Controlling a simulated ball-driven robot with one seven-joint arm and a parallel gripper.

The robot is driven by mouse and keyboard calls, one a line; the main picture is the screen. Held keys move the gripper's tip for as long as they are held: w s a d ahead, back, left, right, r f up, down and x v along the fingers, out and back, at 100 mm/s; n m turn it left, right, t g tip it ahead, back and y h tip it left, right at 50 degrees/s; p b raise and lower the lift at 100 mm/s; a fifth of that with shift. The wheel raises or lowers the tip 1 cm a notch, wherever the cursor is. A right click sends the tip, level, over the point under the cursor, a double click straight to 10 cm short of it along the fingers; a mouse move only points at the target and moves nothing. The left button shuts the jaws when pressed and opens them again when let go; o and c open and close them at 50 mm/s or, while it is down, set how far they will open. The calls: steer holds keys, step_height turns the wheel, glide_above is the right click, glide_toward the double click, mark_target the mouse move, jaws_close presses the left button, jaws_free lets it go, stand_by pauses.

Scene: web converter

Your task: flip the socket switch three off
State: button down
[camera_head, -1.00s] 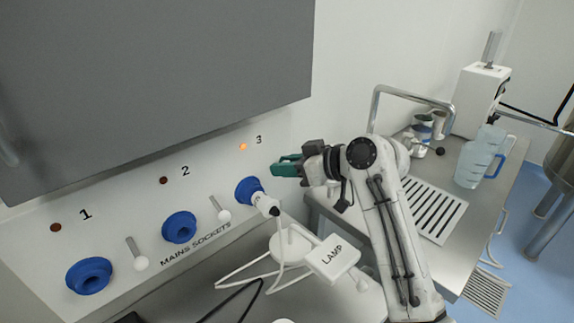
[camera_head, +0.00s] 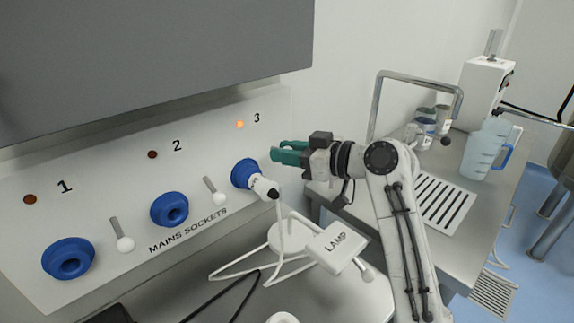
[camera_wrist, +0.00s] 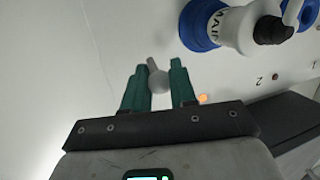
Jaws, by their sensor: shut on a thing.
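The white panel marked MAINS SOCKETS (camera_head: 120,205) carries blue sockets 1, 2 and 3. Socket three (camera_head: 243,172) holds a white plug (camera_head: 265,187); its indicator light (camera_head: 239,125) glows orange, also in the wrist view (camera_wrist: 203,98). My gripper (camera_head: 285,153) is at the panel's right side, just right of socket three. In the wrist view, its green fingers (camera_wrist: 158,86) are on either side of switch three's round knob (camera_wrist: 159,82), shut on it. In the head view, switch three is hidden by the gripper. The lever's exact tilt is hard to tell.
Switch one (camera_head: 124,243) and switch two (camera_head: 219,197) have their knobs down; lights one (camera_head: 30,199) and two (camera_head: 152,154) are dark. A white LAMP block (camera_head: 337,248) with cables lies below. A grey cabinet (camera_head: 150,60) overhangs the panel. A jug (camera_head: 485,150) stands right.

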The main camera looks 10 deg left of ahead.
steer(key=shift+d+f+n+t+y+b, duration=0.1)
steer(key=shift+f+n+t+y+b, duration=0.55)
steer(key=shift+b, duration=2.5)
steer(key=shift+f+m+y+b, duration=0.2)
steer(key=shift+m+y+b, duration=0.15)
steer(key=shift+y+b, duration=0.1)
steer(key=shift+r+y+b, duration=0.1)
steer(key=shift+y+b, duration=0.2)
steer(key=shift+b, duration=0.45)
steer(key=c, duration=0.9)
jaws_free()
steer(key=shift+c, duration=0.2)
